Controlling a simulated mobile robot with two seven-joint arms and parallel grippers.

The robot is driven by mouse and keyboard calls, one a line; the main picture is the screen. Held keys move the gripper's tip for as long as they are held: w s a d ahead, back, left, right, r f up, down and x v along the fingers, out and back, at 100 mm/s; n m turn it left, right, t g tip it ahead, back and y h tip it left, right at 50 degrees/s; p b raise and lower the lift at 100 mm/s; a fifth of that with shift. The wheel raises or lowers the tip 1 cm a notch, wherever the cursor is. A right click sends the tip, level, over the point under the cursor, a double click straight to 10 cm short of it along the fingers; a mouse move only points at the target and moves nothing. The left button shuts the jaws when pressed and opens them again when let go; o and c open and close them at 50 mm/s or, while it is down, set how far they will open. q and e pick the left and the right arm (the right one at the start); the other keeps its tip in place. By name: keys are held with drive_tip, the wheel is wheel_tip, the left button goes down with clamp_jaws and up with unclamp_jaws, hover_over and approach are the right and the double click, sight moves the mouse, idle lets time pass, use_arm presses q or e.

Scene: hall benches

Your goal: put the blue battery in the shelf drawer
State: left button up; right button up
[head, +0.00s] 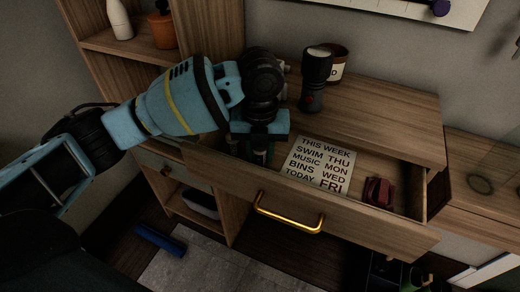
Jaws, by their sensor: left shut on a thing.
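My left gripper (262,154) points down into the left end of the open drawer (330,217), which has a brass handle. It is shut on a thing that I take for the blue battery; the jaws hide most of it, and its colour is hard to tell. In the drawer lie a printed card (319,164) and a dark red object (379,192), both to the right of the gripper. A smaller drawer front (152,160) with a knob is in the shelf unit at left, partly behind my arm. My right gripper is not in view.
A black flashlight (315,80) and a labelled dark jar (338,62) stand on the top behind the drawer. A white bottle (119,20) and an orange pot (162,28) stand on the upper left shelf. A blue bar-shaped object (158,240) lies on the floor.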

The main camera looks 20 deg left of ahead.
use_arm(q)
drive_tip(key=o, duration=1.1)
drive_tip(key=shift+c, duration=0.2)
drive_tip(key=shift+r, duration=0.1)
wheel_tip(320, 180, up, 12)
drive_tip(key=shift+f+p, duration=0.15)
drive_tip(key=shift+p, duration=0.75)
